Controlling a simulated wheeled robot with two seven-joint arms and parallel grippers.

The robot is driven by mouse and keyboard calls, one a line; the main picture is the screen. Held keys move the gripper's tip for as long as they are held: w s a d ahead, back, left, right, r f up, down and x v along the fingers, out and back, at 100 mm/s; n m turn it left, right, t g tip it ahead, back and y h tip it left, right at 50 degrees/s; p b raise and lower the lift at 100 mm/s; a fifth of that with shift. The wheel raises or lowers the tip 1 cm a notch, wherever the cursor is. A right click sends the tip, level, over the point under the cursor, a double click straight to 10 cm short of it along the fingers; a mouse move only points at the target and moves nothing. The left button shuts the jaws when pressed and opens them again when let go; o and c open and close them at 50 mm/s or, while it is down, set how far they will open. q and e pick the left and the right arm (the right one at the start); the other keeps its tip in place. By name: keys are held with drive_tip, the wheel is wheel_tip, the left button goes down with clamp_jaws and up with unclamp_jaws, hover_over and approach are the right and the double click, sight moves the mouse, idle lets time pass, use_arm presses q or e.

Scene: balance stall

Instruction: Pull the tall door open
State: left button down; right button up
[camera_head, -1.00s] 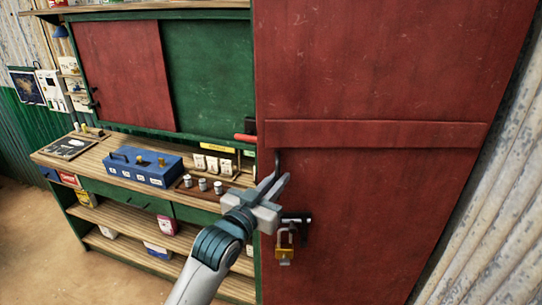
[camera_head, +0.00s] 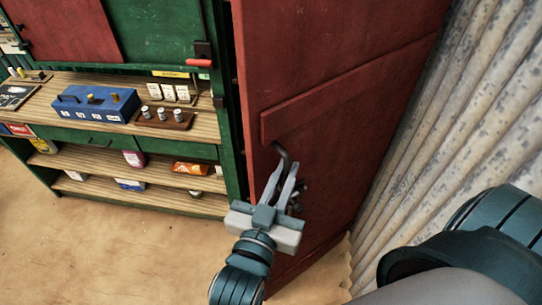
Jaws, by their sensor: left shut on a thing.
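The tall red door (camera_head: 350,70) stands ajar, its left edge swung out from the green cabinet frame (camera_head: 228,120), with a dark gap between them. A dark curved handle (camera_head: 282,151) is on the door near that edge, just below its cross plank. My left gripper (camera_head: 281,176) is shut on the handle, its fingers pointing up along the door face. A dark latch piece (camera_head: 300,195) shows behind the fingers, partly hidden; the padlock cannot be made out. My right gripper is out of view.
A wooden counter with a blue box (camera_head: 95,103) and a weight rack (camera_head: 163,118) stands left of the door, above shelves of packets. A corrugated metal wall (camera_head: 465,120) is close on the right. Bare floor (camera_head: 120,245) lies in front.

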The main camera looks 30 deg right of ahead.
use_arm(q)
drive_tip(key=shift+s+d, duration=0.1)
drive_tip(key=shift+s, duration=0.35)
drive_tip(key=c, duration=2.1)
unclamp_jaws()
drive_tip(key=shift+d, duration=0.1)
